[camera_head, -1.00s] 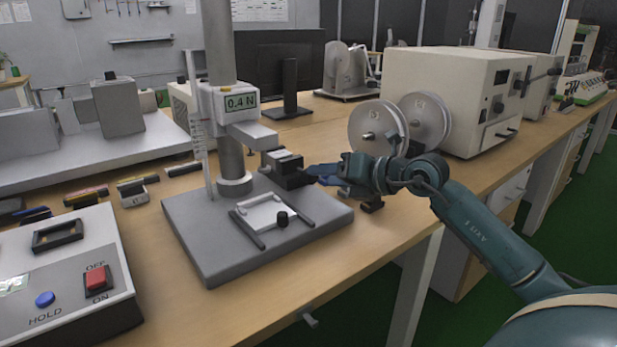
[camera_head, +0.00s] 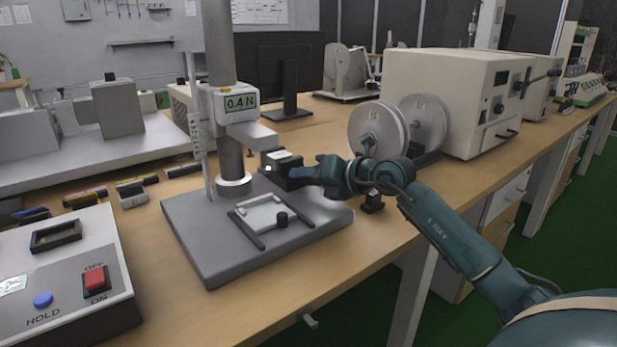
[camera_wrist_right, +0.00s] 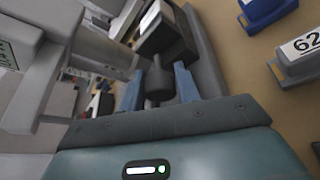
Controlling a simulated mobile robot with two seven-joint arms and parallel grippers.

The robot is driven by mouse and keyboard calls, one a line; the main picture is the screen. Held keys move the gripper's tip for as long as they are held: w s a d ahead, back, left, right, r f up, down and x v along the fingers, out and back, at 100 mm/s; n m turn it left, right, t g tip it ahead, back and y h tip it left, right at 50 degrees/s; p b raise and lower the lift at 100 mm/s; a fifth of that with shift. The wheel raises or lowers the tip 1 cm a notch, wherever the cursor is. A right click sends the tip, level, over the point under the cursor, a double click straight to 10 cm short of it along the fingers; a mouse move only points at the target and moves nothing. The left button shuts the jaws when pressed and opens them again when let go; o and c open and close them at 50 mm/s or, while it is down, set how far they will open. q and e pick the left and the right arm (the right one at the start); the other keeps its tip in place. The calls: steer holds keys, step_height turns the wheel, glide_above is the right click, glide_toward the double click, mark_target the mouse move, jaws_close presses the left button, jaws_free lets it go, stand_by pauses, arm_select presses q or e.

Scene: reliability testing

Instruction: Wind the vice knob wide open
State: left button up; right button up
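The vice (camera_head: 283,168) is a small dark block with a pale top, beside the column of the force test stand (camera_head: 230,110). In the right wrist view the vice (camera_wrist_right: 170,38) is at the top centre. Its knob (camera_wrist_right: 160,85) is a dark grey cylinder pointing towards my palm. My right gripper (camera_head: 303,173) is at the vice's right side; in the head view it hides the knob. In the wrist view the blue fingers of my right gripper (camera_wrist_right: 159,72) are apart, one on each side of the knob, with a visible gap at the left finger. My left gripper is not in view.
A control box (camera_head: 65,265) with a red switch is at the left. Two grey reels (camera_head: 378,130) stand behind my right arm. Numbered blocks (camera_wrist_right: 300,50) lie on the bench.

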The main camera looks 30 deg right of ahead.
steer(key=c, duration=0.5)
arm_select(q)
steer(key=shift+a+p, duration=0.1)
steer(key=shift+p, duration=0.2)
arm_select(e)
steer(key=shift+r+n, duration=0.1)
steer(key=shift+n, duration=0.2)
